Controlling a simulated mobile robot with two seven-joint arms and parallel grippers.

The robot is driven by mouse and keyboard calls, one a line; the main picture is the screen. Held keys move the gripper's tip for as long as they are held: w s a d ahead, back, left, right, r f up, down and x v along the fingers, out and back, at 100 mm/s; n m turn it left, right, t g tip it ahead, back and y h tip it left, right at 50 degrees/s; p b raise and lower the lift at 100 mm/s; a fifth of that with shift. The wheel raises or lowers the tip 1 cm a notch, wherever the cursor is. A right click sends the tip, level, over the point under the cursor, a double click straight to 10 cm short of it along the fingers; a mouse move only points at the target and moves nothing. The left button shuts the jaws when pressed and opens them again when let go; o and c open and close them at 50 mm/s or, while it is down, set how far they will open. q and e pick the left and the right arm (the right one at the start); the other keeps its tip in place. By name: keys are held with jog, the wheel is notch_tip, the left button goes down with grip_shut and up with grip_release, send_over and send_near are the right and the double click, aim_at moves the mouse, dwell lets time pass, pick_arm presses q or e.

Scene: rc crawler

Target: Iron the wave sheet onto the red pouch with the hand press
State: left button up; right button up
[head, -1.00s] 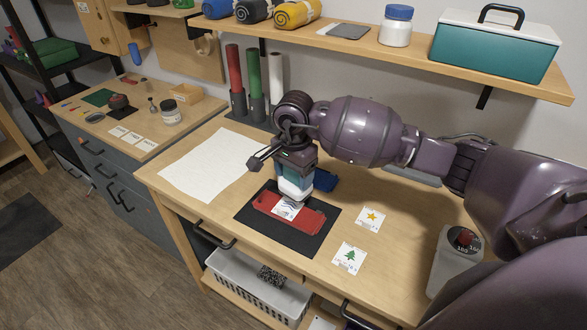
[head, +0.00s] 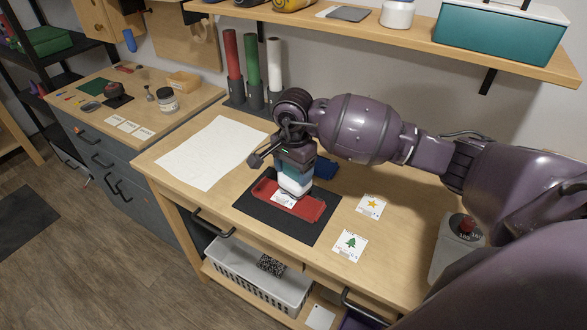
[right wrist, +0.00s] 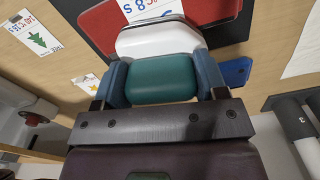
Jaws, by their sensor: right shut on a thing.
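My right gripper (head: 294,160) is shut on the hand press (head: 294,186), which has a teal body and a white lower part. The right wrist view shows the press (right wrist: 160,80) between the two blue-grey fingers. The press is over the wave sheet (head: 281,200), a small white printed card on the red pouch (head: 309,209). It hides part of the sheet; I cannot tell whether it touches. In the right wrist view the sheet (right wrist: 150,8) shows just beyond the white edge. The pouch lies flat on a black mat (head: 262,223). My left gripper is not in view.
A star card (head: 371,206) and a tree card (head: 349,245) lie right of the mat. A blue object (head: 325,168) is behind the press. A white sheet (head: 210,153) lies left. A grey unit with a red knob (head: 465,224) stands at right. Upright rolls (head: 253,65) stand at the back.

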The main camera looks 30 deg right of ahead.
jog(key=shift+f+b, duration=0.4)
jog(key=shift+f, duration=0.15)
dwell(0.9)
jog(key=shift+s+f, duration=0.15)
jog(key=shift+f, duration=0.2)
dwell(6.2)
